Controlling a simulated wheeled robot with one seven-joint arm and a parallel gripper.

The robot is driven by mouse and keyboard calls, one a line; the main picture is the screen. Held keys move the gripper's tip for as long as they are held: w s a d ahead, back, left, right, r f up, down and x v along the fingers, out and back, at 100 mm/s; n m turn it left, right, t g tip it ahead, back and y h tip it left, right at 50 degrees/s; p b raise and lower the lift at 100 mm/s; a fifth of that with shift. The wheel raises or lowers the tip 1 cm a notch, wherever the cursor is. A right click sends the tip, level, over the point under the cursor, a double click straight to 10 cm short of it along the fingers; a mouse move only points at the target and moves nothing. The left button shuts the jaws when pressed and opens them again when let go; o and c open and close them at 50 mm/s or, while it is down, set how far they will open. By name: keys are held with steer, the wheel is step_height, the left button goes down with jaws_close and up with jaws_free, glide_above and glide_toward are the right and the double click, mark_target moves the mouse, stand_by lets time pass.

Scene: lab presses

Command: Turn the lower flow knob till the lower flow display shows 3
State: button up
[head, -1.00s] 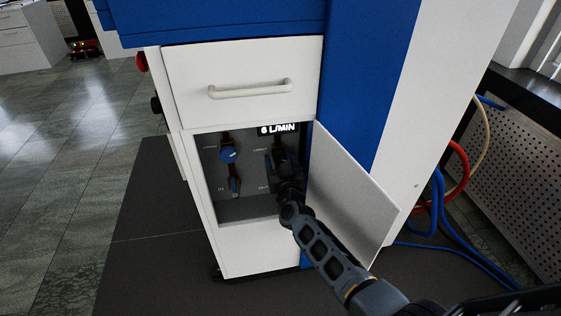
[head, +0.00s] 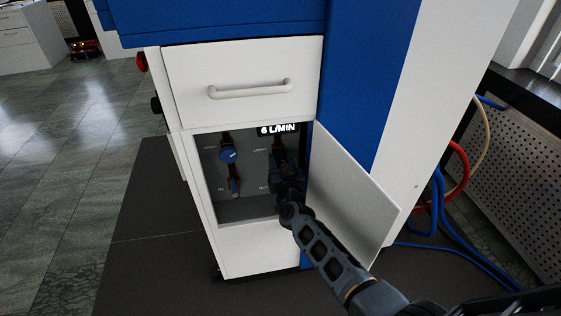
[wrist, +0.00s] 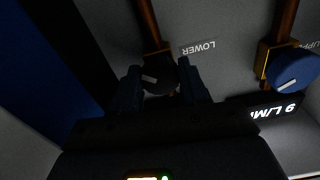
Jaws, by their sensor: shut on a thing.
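The lower flow knob (wrist: 160,80) is black with a white pointer mark and sits on a copper pipe beside the word LOWER in the wrist view. My gripper (wrist: 158,71) is shut on this knob, one finger on each side. In the head view my gripper (head: 279,156) reaches into the open compartment and hides the knob. A lit display (head: 278,129) above it reads 6 L/MIN. The display also shows upside down in the wrist view (wrist: 276,112), partly cut by my gripper.
A blue knob (head: 229,155) on another pipe is left of my gripper; it also shows in the wrist view (wrist: 293,70). The open white door (head: 352,195) stands close to the right of my arm. A drawer with a handle (head: 250,89) is above.

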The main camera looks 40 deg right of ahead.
steer(key=m, duration=0.5)
steer(key=shift+b, duration=0.3)
steer(key=m+b, duration=0.1)
steer(key=m, duration=0.4)
steer(key=shift+m, duration=0.3)
steer(key=o, duration=1.1)
steer(key=shift+c, duration=0.2)
steer(key=shift+a, duration=0.1)
steer(key=p+v, duration=0.2)
steer(key=v, duration=0.5)
steer(key=shift+s+a, duration=0.2)
steer(key=shift+s, duration=0.1)
